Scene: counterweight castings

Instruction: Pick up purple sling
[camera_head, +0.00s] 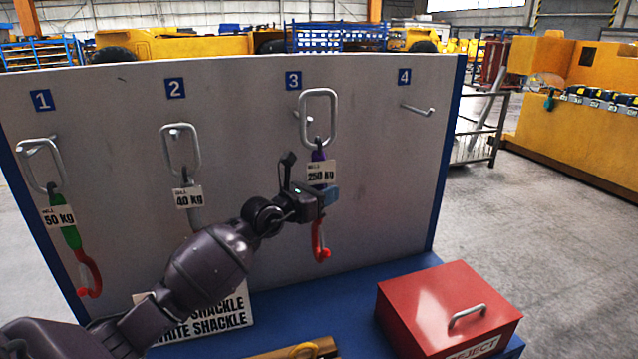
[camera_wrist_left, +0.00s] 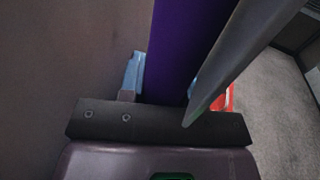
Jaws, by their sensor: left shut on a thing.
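The purple sling (camera_head: 318,156) hangs at position 3 on the grey board. Its steel ring (camera_head: 333,118) is on the peg, a "250 kg" tag (camera_head: 321,172) is at its upper part, and a red hook (camera_head: 320,240) is at its lower end. My left gripper (camera_head: 322,195) is shut on the purple sling just below the tag and hides its middle. In the left wrist view the purple strap (camera_wrist_left: 180,45) runs down between the fingers, with a grey edge in front of it. My right gripper is not in view.
A green sling (camera_head: 70,236) tagged "50 kg" hangs at 1 and a "40 kg" sling (camera_head: 193,216) at 2. Peg 4 (camera_head: 418,109) is empty. A red reject box (camera_head: 425,300) stands on the blue base (camera_head: 365,285). A shackle sign (camera_head: 235,312) is partly behind my left arm.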

